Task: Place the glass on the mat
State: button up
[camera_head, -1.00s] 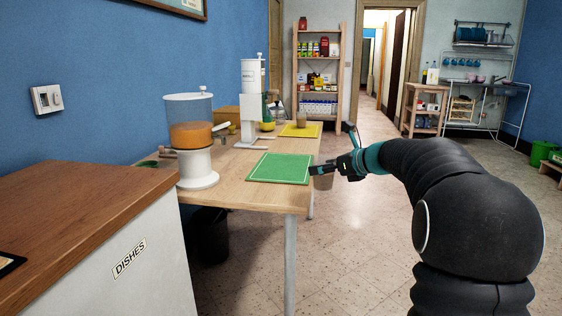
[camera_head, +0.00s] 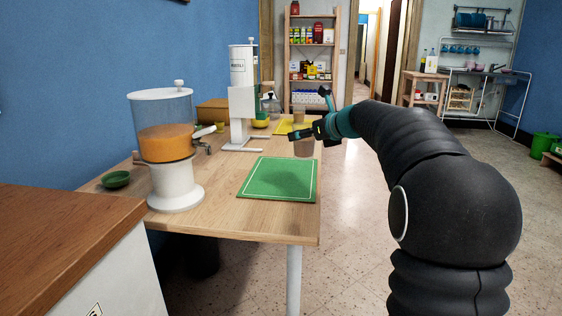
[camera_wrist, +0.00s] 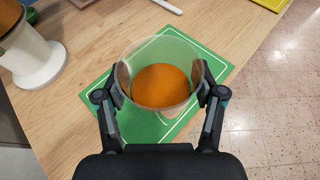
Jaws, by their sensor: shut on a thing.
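My gripper (camera_head: 308,134) is shut on a clear glass (camera_head: 304,149) with orange-brown contents. In the wrist view the two fingers of my gripper (camera_wrist: 160,92) grip opposite sides of the glass (camera_wrist: 160,50), which looks upright. The green mat (camera_head: 278,180) with a white border line lies flat on the wooden table. In the head view the glass appears at the mat's far right corner. In the wrist view it covers much of the mat (camera_wrist: 98,92). The glass seems held above the table; its base is hidden in the wrist view, so its exact height is unclear.
A dispenser with orange contents (camera_head: 165,143) stands left of the mat, and a white cereal dispenser (camera_head: 241,100) stands behind it. A yellow mat (camera_head: 285,128) with a cup lies farther back. The wooden table (camera_head: 225,215) is bare in front of the green mat.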

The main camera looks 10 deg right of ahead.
jog(key=shift+w+a+f+b, duration=0.25)
jog(key=shift+w+a+f, duration=0.65)
jog(key=shift+f, duration=0.5)
jog(key=shift+w+a+f+b, duration=0.2)
jog(key=shift+w+a+f, duration=0.55)
jog(key=shift+a+f, duration=0.5)
jog(key=shift+w+a+f+b, duration=0.25)
jog(key=shift+w+a+f, duration=0.55)
jog(key=shift+f, duration=0.8)
jog(key=shift+f, duration=0.15)
jog(key=o, duration=1.6)
jog(key=shift+c, duration=0.2)
